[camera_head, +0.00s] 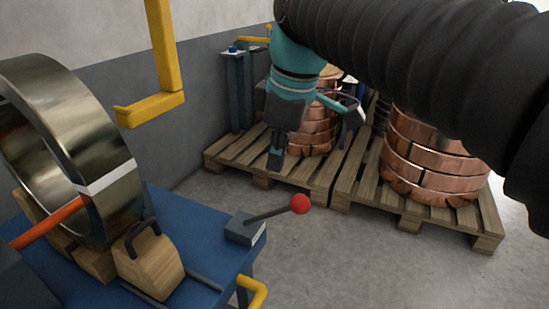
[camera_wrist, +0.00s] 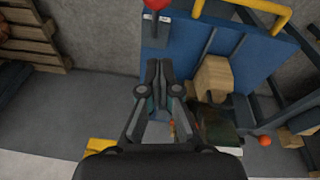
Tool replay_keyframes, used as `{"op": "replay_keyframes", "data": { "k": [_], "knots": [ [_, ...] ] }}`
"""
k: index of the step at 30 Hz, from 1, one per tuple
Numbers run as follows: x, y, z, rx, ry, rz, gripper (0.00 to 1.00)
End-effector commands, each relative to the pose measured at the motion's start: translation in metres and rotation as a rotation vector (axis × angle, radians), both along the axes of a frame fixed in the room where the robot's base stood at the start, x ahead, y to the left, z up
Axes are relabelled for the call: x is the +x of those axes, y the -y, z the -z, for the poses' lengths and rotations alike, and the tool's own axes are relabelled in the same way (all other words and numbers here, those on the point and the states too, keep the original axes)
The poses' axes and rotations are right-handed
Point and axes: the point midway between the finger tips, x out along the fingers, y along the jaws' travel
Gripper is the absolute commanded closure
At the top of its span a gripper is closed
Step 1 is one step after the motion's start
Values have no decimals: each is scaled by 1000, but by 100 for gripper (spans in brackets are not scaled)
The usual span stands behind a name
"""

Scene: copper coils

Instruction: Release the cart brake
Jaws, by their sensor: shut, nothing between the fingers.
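The brake lever is a dark rod with a red ball knob (camera_head: 300,203), rising at a slant from a grey box (camera_head: 244,229) on the corner of the blue cart (camera_head: 190,221). The knob points right, past the cart edge. In the wrist view the red knob (camera_wrist: 157,4) is at the top edge, partly cut off, beside the blue cart top (camera_wrist: 190,45). My gripper (camera_head: 275,160) points down, shut and empty, above and a little left of the knob in the head view. In the wrist view my gripper's fingertips (camera_wrist: 159,66) appear below the knob, apart from it.
A large metal ring coil (camera_head: 100,150) stands on the cart with a wooden chock (camera_head: 152,262) beside it. A yellow hook (camera_head: 150,108) hangs at upper left. Copper coils (camera_head: 435,160) stand on wooden pallets (camera_head: 410,208) behind. The floor right of the cart is clear.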

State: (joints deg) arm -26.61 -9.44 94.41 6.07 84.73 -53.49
Motion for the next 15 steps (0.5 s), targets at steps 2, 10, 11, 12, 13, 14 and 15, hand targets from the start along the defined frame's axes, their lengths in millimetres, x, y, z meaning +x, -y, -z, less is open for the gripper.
{"op": "replay_keyframes", "data": {
  "k": [2,10,11,12,13,14,15],
  "knots": [
    [-3,6,-17,2,3,1,100],
    [-9,18,-44,1,1,0,100],
    [-9,19,-45,1,1,0,100],
    [-10,19,-46,0,0,-1,100],
    [-10,19,-47,0,0,-1,100],
    [-10,20,-47,0,0,-1,100],
    [-10,20,-47,0,0,-1,100]
  ]
}}
